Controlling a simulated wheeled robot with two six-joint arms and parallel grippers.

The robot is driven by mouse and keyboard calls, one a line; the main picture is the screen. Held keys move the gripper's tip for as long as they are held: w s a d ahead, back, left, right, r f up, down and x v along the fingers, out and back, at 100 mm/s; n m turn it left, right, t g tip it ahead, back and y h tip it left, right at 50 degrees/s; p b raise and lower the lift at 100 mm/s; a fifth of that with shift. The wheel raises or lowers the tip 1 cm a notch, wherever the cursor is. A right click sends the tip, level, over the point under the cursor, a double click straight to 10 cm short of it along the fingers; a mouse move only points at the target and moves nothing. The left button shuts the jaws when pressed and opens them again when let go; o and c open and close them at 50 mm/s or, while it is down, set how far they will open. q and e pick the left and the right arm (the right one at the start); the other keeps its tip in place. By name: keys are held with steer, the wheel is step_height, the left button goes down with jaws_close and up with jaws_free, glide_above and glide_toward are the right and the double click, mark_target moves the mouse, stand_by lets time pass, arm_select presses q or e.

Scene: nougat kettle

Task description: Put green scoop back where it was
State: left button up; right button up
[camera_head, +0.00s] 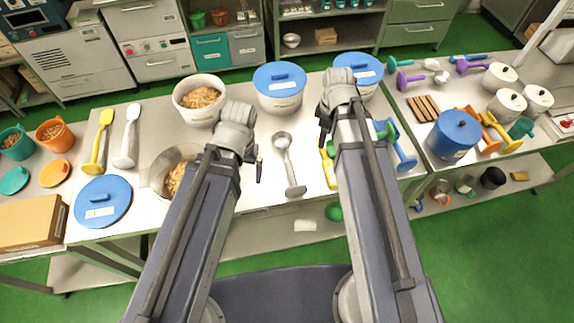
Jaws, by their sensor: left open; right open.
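A green piece (388,129), perhaps part of the green scoop, shows at the right end of the middle table beside a blue scoop (403,150). My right arm partly hides it. A round green thing (334,212) shows below the table's front edge; I cannot tell whether it belongs to a scoop. My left gripper (236,130) is open above the table between the metal pan and a metal scoop (287,160). My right gripper (340,95) is open near the back right, left of the green piece. The fingertips of both are mostly hidden, and I see nothing held.
On the middle table (240,195) stand a pot of nuts (200,98), a blue-lidded pot (280,90), a metal pan (172,175), a blue lid (100,203) and a yellow scoop (328,165). The right table has more scoops, including another green one (398,64), and a blue pot (453,135).

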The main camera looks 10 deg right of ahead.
steer(key=s+a+m+g+h, duration=0.1)
steer(key=s+a+m, duration=0.6)
steer(key=s+a, duration=0.3)
steer(key=a, duration=0.3)
steer(key=shift+a+m, duration=0.15)
steer(key=shift+m, duration=0.15)
